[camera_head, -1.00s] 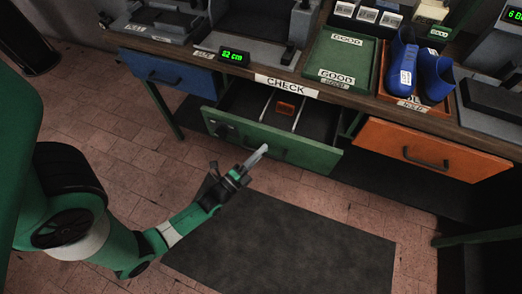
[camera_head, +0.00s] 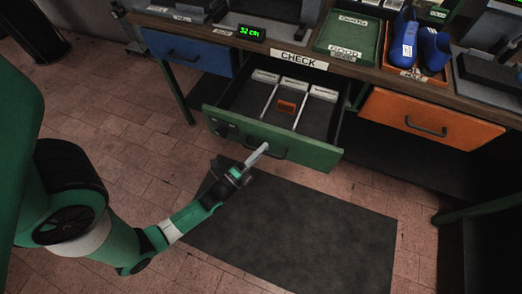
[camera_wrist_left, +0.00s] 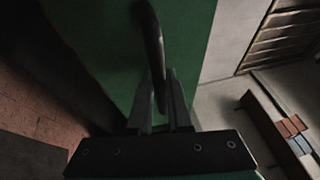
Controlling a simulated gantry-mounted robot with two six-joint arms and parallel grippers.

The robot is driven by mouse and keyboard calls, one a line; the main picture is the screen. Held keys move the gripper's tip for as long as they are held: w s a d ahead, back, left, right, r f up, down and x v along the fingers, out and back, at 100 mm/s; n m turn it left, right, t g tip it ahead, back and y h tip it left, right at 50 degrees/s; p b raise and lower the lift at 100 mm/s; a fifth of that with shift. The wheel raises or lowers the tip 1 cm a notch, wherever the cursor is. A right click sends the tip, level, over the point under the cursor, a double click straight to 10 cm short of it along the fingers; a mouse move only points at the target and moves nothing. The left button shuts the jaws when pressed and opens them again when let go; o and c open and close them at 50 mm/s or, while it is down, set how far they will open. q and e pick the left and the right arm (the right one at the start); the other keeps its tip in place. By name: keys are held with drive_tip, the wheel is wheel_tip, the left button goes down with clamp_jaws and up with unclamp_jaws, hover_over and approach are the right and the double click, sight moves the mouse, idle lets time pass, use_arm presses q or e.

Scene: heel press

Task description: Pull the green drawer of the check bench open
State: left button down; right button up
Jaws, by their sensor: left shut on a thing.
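The green drawer (camera_head: 300,149) of the check bench stands pulled out under the CHECK label (camera_head: 299,60). Its inside shows white dividers, white labelled blocks at the back and a small orange-brown block (camera_head: 286,107). My left gripper (camera_head: 262,148) is at the drawer's front, shut on its dark handle (camera_head: 279,153). In the left wrist view the handle (camera_wrist_left: 153,50) runs between the two fingers (camera_wrist_left: 160,105), with the green front (camera_wrist_left: 183,45) behind it. My right gripper is not in view.
A blue drawer (camera_head: 187,51) on the left and an orange drawer (camera_head: 432,119) on the right are closed. A dark mat (camera_head: 300,225) lies on the clear floor in front.

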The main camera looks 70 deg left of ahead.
use_arm(q)
drive_tip(key=c, duration=0.8)
unclamp_jaws()
drive_tip(key=shift+c, duration=0.2)
drive_tip(key=p+v, duration=0.1)
drive_tip(key=v, duration=1)
drive_tip(key=shift+s, duration=0.25)
drive_tip(key=shift+d, duration=0.1)
